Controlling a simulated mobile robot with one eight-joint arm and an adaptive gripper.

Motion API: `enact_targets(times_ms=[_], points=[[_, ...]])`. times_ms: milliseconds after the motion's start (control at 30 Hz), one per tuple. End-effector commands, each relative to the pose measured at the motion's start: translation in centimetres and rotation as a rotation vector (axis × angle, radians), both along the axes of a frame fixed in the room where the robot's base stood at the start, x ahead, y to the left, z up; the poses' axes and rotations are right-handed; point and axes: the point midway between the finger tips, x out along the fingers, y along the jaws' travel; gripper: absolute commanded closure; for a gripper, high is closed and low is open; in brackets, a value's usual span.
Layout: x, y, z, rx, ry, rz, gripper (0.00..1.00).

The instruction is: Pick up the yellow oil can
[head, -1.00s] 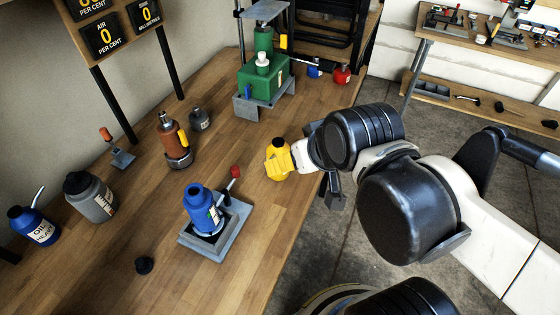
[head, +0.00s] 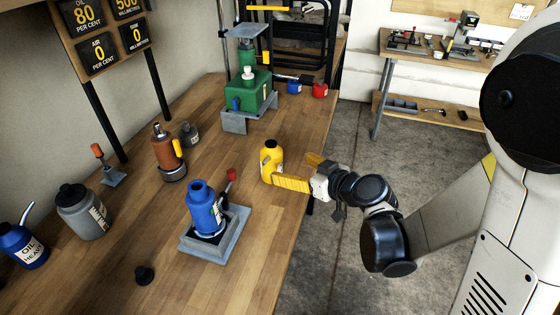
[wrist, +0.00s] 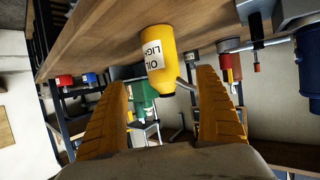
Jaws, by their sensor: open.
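The yellow oil can (head: 270,158) stands upright near the right edge of the wooden bench. It has a dark cap and, in the wrist view (wrist: 158,62), a white label reading "OIL LIGHT". The wrist picture is upside down, so the can hangs from the bench top there. My gripper (head: 291,169) is open at the bench edge, to the right of the can. Its two yellow ribbed fingers point at the can. In the wrist view the can appears centred between the spread fingers (wrist: 162,85), a little beyond their tips, with nothing held.
A blue bottle (head: 202,205) stands in a grey metal stand left of the can. A green machine (head: 250,92) is behind. An orange oiler (head: 165,150), a grey jug (head: 82,212) and a blue oil can (head: 20,246) stand further left. Open floor lies right of the bench.

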Motion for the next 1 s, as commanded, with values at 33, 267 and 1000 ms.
enact_targets(times_ms=[33,267,1000], points=[[0.5,0.5,-0.4,-0.001,0.0,0.004,0.17],[3.2,2.5,-1.9,0.0,0.002,0.003,0.17],[7.2,5.7,-4.1,0.0,0.002,0.001,0.34]])
